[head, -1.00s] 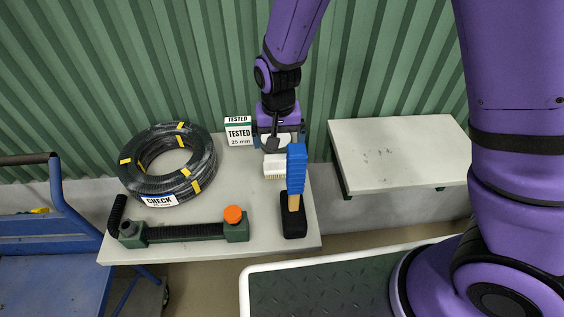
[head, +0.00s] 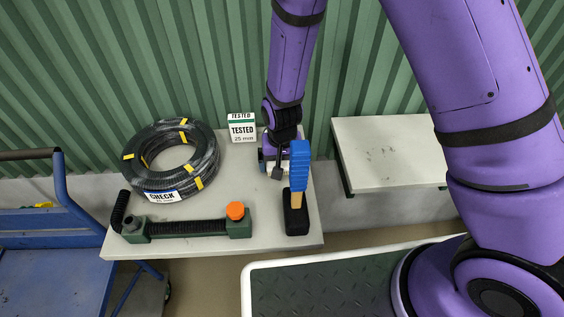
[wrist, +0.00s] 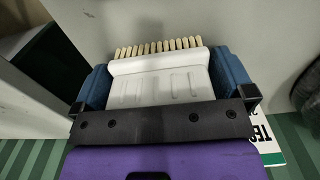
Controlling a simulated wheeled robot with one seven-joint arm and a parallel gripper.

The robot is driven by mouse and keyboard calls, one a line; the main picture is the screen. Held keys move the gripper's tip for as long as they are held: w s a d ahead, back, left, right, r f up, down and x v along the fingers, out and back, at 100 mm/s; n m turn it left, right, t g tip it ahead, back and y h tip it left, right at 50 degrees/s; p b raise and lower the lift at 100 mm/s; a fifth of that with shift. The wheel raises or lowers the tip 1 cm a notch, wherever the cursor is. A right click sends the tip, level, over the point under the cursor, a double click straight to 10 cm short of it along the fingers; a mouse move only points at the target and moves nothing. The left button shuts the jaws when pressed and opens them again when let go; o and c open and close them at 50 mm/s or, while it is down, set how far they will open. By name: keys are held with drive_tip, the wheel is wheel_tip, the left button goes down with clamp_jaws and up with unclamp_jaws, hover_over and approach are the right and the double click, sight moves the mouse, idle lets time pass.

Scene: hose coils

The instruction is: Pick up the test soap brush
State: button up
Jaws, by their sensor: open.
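The soap brush is a white block (wrist: 158,85) with a row of pale bristles, seen in the wrist view. It lies between the two blue fingers of my gripper (wrist: 163,70), which is open with one finger close along each side. I cannot tell whether the fingers touch it. In the head view my gripper (head: 279,163) is low over the back right of the table, and the brush is mostly hidden behind it and the mallet. A white TESTED 25 mm sign (head: 242,128) stands just left of my gripper.
A mallet with a blue grip (head: 299,165) stands upright on its black head, right in front of my gripper. A black hose coil marked CHECK (head: 150,182) and a green fitting with an orange cap (head: 236,211) are to the left. The right-hand table (head: 385,150) is empty.

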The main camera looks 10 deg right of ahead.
drive_tip(key=c, duration=0.7)
drive_tip(key=shift+o, duration=0.2)
drive_tip(key=shift+r, duration=0.1)
wheel_tip(320, 180, up, 10)
drive_tip(key=shift+f, duration=0.1)
